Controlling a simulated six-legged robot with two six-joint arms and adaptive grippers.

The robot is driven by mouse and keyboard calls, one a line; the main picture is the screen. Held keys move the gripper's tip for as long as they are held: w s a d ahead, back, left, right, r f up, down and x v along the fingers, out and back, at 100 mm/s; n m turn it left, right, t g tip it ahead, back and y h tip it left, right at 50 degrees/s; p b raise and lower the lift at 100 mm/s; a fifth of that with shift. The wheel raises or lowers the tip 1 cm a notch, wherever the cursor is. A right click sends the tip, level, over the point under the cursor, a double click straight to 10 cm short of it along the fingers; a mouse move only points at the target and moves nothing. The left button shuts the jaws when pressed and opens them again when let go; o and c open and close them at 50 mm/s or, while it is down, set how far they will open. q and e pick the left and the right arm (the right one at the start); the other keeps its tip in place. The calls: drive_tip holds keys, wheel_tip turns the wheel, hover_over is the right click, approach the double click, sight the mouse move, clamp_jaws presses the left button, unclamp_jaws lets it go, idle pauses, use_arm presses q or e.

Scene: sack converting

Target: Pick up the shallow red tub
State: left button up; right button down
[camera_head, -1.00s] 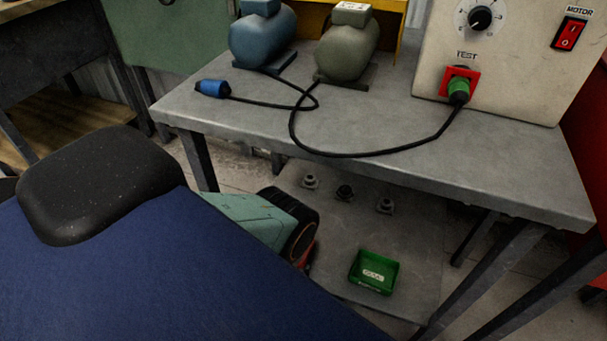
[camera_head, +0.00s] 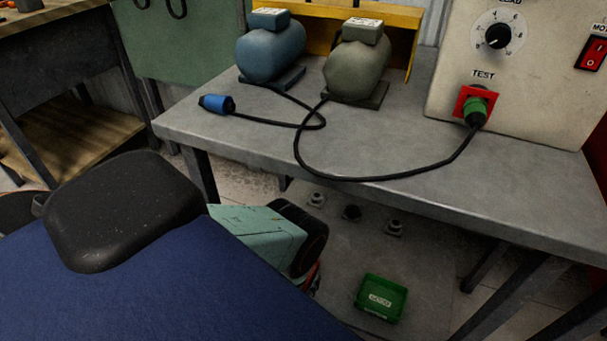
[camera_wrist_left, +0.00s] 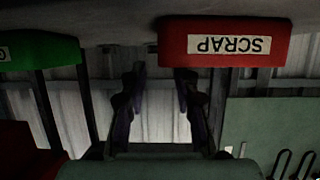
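The shallow red tub (camera_wrist_left: 277,45) shows at the top of the left wrist view, with an upside-down white SCRAP label. In the head view only a red sliver (camera_head: 313,281) shows beside my left wrist, likely the same tub; my arm hides the rest. My left gripper (camera_wrist_left: 162,76) is open and empty in the left wrist view. Its right fingertip lies close to the tub's lower left corner in that picture; I cannot tell whether they touch. In the head view my left fingers are hidden behind the wrist. My right gripper is in neither current view.
A green tub (camera_head: 369,287) sits on the low shelf (camera_head: 345,260), right of the red sliver; it also shows in the left wrist view (camera_wrist_left: 40,47). Several small fittings (camera_head: 351,213) stand behind it. The grey bench top (camera_head: 430,140) overhangs the shelf, and a black cable (camera_head: 380,178) lies on it.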

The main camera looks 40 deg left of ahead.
sight(314, 272)
use_arm(q)
drive_tip(key=shift+b+x, duration=0.85)
drive_tip(key=shift+x, duration=1.45)
drive_tip(key=shift+c, duration=0.3)
clamp_jaws()
